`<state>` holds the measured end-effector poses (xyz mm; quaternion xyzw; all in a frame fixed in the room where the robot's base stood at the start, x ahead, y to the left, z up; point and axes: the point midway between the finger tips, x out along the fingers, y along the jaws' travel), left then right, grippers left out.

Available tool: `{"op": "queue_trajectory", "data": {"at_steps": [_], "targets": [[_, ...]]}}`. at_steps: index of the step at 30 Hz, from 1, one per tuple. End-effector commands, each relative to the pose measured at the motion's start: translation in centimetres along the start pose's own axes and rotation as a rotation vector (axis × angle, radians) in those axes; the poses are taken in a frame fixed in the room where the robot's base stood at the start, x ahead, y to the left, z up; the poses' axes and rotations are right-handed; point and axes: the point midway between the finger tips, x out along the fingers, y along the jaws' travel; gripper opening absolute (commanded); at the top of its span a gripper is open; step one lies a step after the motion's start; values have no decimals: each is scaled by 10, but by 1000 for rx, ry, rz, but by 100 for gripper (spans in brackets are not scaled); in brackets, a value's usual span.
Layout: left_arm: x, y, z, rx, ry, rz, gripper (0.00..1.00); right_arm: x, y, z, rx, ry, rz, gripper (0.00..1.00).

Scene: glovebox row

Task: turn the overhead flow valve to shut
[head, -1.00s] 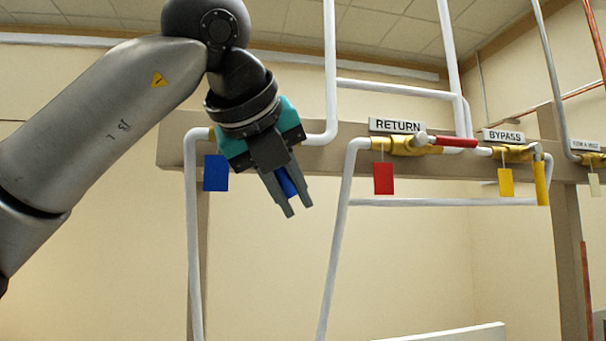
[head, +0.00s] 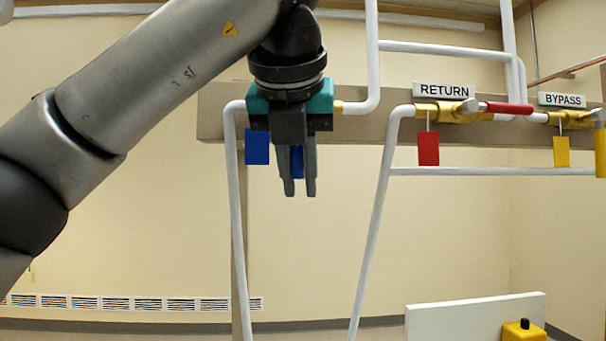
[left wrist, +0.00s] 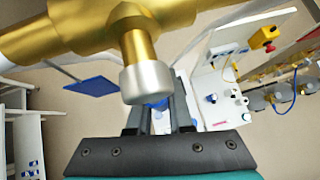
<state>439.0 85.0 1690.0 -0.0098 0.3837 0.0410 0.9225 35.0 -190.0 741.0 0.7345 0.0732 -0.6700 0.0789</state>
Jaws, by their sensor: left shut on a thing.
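The overhead flow valve has a brass body (left wrist: 100,28) with a silver-capped stem (left wrist: 146,80), seen close in the left wrist view. In the head view its body and any name plate are hidden behind my left gripper (head: 300,190). Its blue handle (head: 298,162) hangs nearly straight down, between my finger pads. A little of the blue handle also shows in the left wrist view (left wrist: 157,104). My left gripper is shut on this handle, fingers pointing down. A blue tag (head: 257,146) hangs just left of the gripper. My right gripper is not in view.
To the right are the RETURN valve with its red handle (head: 509,108) and red tag (head: 428,149), and the BYPASS valve with a yellow tag (head: 561,151). White pipes (head: 372,230) run down below the beam (head: 365,133). A white panel (head: 450,322) stands low at right.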

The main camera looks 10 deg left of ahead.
Motion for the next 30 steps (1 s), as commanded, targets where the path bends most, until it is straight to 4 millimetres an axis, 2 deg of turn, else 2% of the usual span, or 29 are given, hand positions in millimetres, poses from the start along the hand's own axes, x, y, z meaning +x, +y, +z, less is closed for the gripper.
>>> {"op": "queue_trajectory", "data": {"at_steps": [9,10,17,30], "targets": [[-1,1,0,3,0,4,0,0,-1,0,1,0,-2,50],[0,1,0,3,0,4,21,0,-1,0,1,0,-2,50],[0,1,0,1,0,2,47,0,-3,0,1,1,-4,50],[-2,0,0,1,0,1,48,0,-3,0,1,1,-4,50]]}}
